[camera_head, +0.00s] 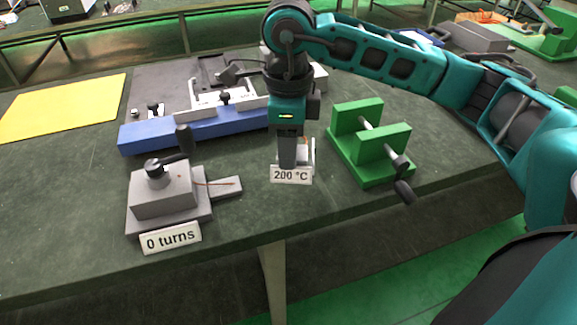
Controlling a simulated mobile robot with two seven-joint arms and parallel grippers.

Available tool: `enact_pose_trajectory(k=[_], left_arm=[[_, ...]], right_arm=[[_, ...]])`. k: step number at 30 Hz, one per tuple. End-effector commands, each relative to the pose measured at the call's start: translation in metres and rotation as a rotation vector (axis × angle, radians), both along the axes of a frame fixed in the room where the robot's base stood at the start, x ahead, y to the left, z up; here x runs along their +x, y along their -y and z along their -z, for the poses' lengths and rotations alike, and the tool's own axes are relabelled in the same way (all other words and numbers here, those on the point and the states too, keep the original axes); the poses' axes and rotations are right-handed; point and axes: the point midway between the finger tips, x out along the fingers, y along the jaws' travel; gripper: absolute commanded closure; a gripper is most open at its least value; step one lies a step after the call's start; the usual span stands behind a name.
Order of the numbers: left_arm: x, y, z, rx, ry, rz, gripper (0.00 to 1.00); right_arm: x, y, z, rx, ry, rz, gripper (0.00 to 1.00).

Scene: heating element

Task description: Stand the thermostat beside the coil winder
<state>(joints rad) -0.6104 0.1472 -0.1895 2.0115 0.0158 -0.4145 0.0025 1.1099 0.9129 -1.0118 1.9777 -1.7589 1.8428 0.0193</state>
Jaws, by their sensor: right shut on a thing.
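The thermostat (304,154), a small grey piece with a white "200 °C" plate (291,175) at its front, is at the table's middle front. My right gripper (290,158) points straight down and is shut on it, hiding much of it. The thermostat looks upright; whether it touches the table I cannot tell. A green frame (368,146) with a shaft and black crank stands just right of it. A grey box (163,190) with a black crank, a reddish wire and a "0 turns" plate stands to the left. Which of these is the coil winder is not certain. My left gripper is not in view.
A blue block (160,136) with a pale metal fixture (208,103) lies behind, on the left. A yellow sheet (65,106) lies at far left. The dark green table (255,205) is clear between the grey box and the thermostat; its front edge is close.

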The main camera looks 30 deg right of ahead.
Motion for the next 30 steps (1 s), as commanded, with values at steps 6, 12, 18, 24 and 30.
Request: enact_pose_trajectory(k=[6, 12, 18, 24, 30], left_arm=[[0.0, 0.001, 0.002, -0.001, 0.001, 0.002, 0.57], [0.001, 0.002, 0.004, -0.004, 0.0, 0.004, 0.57], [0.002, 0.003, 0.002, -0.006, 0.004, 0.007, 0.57], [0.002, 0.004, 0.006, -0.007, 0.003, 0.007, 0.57], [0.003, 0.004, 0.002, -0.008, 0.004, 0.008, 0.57]], right_arm=[[0.0, 0.0, 0.017, 0.0, -0.003, 0.001, 0.89], [0.0, 0.0, 0.046, -0.001, -0.002, 0.0, 0.89], [0.0, 0.0, 0.048, -0.001, 0.001, 0.0, 0.89], [0.0, 0.0, 0.053, 0.0, 0.0, 0.0, 0.89], [0.0, 0.0, 0.051, 0.0, 0.0, 0.0, 0.37]])
